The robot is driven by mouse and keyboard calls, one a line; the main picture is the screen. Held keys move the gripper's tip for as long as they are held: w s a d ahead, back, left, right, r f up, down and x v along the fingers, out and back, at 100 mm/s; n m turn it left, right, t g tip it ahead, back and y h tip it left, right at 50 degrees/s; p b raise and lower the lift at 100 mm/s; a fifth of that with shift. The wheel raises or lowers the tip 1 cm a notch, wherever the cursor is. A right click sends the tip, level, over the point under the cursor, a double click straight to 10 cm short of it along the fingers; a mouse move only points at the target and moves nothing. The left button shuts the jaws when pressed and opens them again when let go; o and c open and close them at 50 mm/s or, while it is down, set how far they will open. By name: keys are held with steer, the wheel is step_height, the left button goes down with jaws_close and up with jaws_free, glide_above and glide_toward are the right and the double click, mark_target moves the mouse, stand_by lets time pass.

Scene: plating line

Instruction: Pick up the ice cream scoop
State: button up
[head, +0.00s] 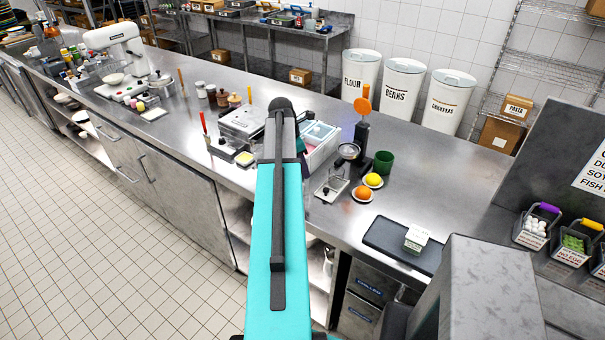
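I cannot make out the ice cream scoop with certainty. A small round silver metal piece (348,151) stands on the steel counter right of my arm, beside a dark upright piece with an orange round-headed utensil (362,105) above it. It is too small to tell whether this silver piece is the scoop. My turquoise and dark grey arm rises through the middle of the head view and covers part of the counter. I cannot see my gripper or its fingertips.
A green cup (383,162), a lemon (373,180), an orange (363,193) and a dark tray (401,243) with a small box (416,238) stand right of my arm. A metal appliance (243,122) stands left.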

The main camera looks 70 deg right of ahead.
steer(key=shift+f, duration=0.1)
stand_by(0.5)
jaws_close()
steer(key=shift+r+b, duration=2)
steer(key=shift+r, duration=3.05)
